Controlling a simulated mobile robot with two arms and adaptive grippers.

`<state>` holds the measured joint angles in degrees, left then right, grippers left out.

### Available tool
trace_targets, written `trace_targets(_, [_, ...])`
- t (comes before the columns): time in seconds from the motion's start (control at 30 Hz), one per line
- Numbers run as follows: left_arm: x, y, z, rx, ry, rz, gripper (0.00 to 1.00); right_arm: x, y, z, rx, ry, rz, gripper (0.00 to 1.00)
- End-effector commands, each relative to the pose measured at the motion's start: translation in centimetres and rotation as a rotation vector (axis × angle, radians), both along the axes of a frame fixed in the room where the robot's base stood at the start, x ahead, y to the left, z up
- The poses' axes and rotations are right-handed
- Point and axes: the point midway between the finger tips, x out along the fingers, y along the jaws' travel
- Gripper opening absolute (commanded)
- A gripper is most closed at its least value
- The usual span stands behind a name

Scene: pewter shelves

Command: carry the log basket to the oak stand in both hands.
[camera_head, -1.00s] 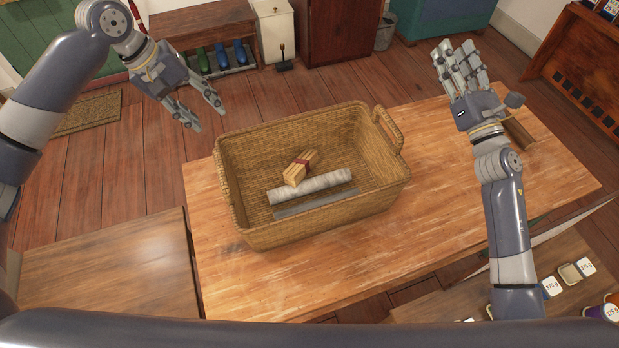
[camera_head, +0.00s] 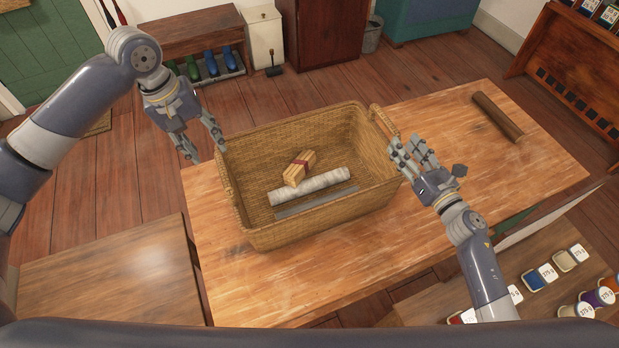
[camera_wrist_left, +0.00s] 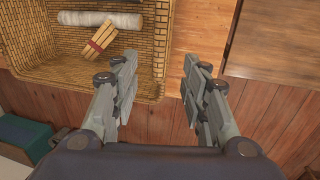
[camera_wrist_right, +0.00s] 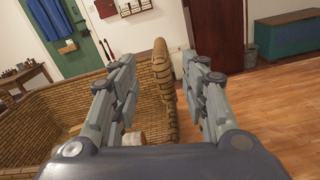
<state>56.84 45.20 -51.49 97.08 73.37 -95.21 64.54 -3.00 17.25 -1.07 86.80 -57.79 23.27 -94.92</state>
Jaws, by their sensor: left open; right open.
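The wicker log basket (camera_head: 300,224) stands on the wooden table, holding a tied bundle of sticks (camera_head: 299,168), a pale roll (camera_head: 310,186) and a flat grey strip (camera_head: 316,202). It has a handle at each end: the right handle (camera_head: 384,121) and the left handle (camera_head: 226,180).
A dark brown cylinder (camera_head: 497,117) lies at the table's right end. The table (camera_head: 450,220) is bare around the basket. A low bench with boots (camera_head: 190,35) stands at the back. A lower surface at bottom right carries several tins and labels (camera_head: 535,281).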

Motion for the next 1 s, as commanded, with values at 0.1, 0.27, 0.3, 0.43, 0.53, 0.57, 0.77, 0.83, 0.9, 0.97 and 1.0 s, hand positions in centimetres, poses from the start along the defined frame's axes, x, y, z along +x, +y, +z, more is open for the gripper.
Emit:
trace_targets(0.1, [0.1,-0.4,-2.2,0.000,0.003,-0.001,0.41,2.1,0.8,0.2,0.002,-0.003,-0.001,0.41])
trace_targets(0.27, [0.3,-1.0,-5.1,0.000,0.002,0.001,0.41,4.8,2.0,0.1,0.002,-0.002,-0.001,0.41])
trace_targets(0.3, [0.4,-1.0,-5.7,0.000,0.002,0.001,0.41,5.5,2.3,0.2,0.001,-0.003,0.000,0.41])
trace_targets(0.43, [0.5,-1.4,-7.5,0.000,0.001,0.000,0.41,7.1,3.0,0.1,0.002,-0.002,0.001,0.41])
trace_targets(0.53, [0.6,-1.5,-8.4,0.000,0.000,-0.001,0.41,8.0,3.3,0.1,0.000,-0.001,0.000,0.41])
trace_targets(0.57, [0.6,-1.6,-8.6,0.000,0.000,-0.001,0.41,8.1,3.3,0.1,0.000,-0.001,0.000,0.41])
trace_targets(0.77, [0.7,-1.7,-9.1,0.000,-0.001,-0.001,0.41,8.6,3.6,0.1,-0.001,-0.001,0.001,0.41])
trace_targets(0.83, [0.7,-1.7,-9.1,0.000,-0.001,-0.001,0.41,8.6,3.6,0.1,-0.001,-0.001,0.001,0.41])
trace_targets(0.9, [0.7,-1.7,-9.1,0.000,-0.001,-0.001,0.41,8.6,3.6,0.1,-0.001,-0.001,0.001,0.41])
trace_targets(0.97, [0.7,-1.7,-9.1,0.000,-0.001,-0.001,0.39,8.6,3.6,0.1,0.000,0.000,0.001,0.39])
trace_targets(1.0, [0.7,-1.7,-9.1,0.000,-0.001,-0.001,0.30,8.5,3.6,0.1,0.000,-0.001,0.001,0.30])
